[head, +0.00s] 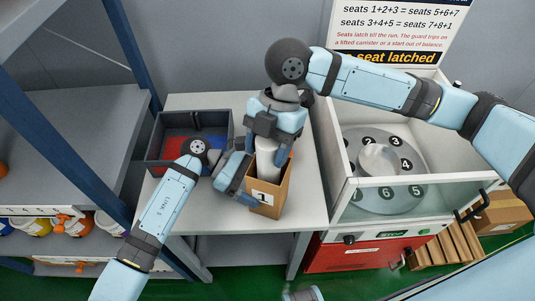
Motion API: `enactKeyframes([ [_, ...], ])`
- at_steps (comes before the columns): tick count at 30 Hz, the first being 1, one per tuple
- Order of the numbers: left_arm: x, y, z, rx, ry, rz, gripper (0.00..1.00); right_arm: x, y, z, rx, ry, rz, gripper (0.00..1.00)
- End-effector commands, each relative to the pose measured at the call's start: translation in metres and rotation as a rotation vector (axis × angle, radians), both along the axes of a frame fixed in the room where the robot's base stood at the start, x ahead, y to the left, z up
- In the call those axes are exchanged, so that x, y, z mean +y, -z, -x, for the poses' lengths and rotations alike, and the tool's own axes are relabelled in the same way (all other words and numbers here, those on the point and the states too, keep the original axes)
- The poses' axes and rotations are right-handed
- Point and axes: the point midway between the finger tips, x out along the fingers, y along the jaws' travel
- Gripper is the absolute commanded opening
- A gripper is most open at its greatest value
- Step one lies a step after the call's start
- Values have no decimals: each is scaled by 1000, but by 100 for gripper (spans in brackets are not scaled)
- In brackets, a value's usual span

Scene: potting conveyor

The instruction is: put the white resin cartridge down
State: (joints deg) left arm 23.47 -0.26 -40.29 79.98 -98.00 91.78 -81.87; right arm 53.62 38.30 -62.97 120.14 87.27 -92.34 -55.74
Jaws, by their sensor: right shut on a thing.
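My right gripper (271,138) points down over the table and is shut on the white resin cartridge (266,163). The cartridge is upright. Its lower part is hidden inside an open brown carton (268,197) marked 1; I cannot tell whether it touches the bottom. My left gripper (246,188) is at the carton's left side, partly hidden. I cannot tell whether its fingers are shut on the carton.
A dark divided bin (158,150) with red and blue compartments stands on the grey table (300,206) at left. A shelf with several jars stands at far left.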

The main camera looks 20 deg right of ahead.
Motion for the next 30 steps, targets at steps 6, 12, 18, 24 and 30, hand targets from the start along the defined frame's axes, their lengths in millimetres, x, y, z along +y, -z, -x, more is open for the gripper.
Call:
enactKeyframes([
  [6,0,0,0,0,0,0,66,0,26,0,1,1,1,4],
  [12,0,0,0,0,0,0,66,0,26,0,0,0,0,4],
  [18,0,0,0,0,0,0,66,0,31,0,0,0,0,4],
  [24,0,0,0,0,0,0,66,0,37,0,1,0,-1,4],
  [30,0,0,0,0,0,0,66,0,38,0,0,0,0,73],
])
